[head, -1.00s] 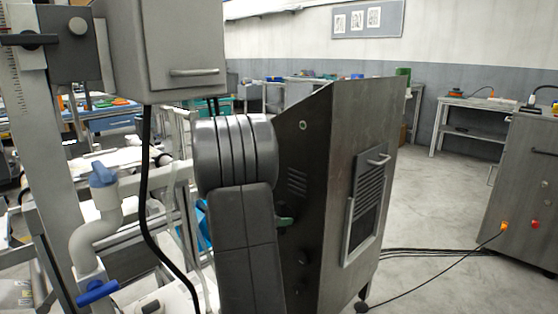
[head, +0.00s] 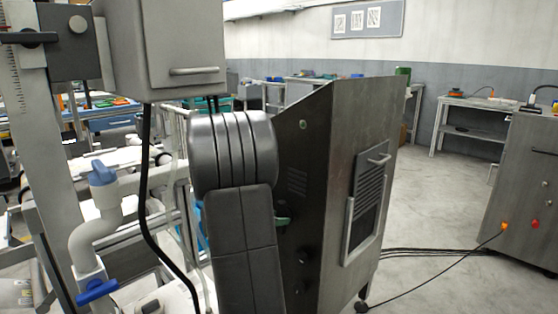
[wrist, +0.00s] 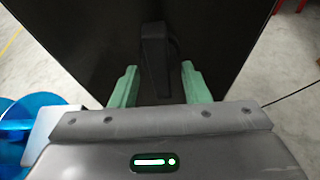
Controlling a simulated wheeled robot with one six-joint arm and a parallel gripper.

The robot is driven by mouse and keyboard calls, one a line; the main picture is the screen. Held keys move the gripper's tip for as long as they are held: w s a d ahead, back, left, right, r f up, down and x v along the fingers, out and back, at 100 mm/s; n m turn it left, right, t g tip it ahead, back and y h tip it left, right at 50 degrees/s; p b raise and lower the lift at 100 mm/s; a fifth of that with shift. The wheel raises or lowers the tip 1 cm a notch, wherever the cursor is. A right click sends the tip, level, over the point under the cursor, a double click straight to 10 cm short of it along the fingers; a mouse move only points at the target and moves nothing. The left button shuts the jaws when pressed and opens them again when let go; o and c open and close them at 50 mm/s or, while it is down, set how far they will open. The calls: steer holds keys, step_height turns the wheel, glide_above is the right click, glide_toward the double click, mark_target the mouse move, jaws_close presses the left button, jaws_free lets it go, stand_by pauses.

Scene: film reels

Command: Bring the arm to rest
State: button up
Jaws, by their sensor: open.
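I cannot tell whether the fingers touch the cabinet. In the head view my arm stands in front of the same cabinet (head: 335,235), and a small green part of my gripper (head: 283,221) shows just right of the arm. The rest of my gripper is hidden behind the arm.
A grey box (head: 160,45) with a hanging black cable is close at the upper left, above a white pipe (head: 90,235) with blue valves. Another cabinet (head: 530,190) stands at the right, its cable crossing the floor. The floor (head: 430,215) between the cabinets is otherwise open.

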steer(key=shift+x, duration=1.1)
steer(key=shift+s+a+r+n+p, duration=0.1)
steer(key=shift+a+r+n+p, duration=0.15)
steer(key=shift+p, duration=0.55)
steer(key=n+g+h+p, duration=0.1)
steer(key=n+p, duration=0.1)
steer(key=p, duration=0.1)
steer(key=shift+a+f+n+g+h+p, duration=0.1)
steer(key=shift+n+g+h+p, duration=0.15)
steer(key=shift+n+h+p, duration=0.3)
steer(key=shift+f+n+g+h+p, duration=0.15)
steer(key=shift+n+g+h+p, duration=0.1)
steer(key=shift+n+p, duration=0.35)
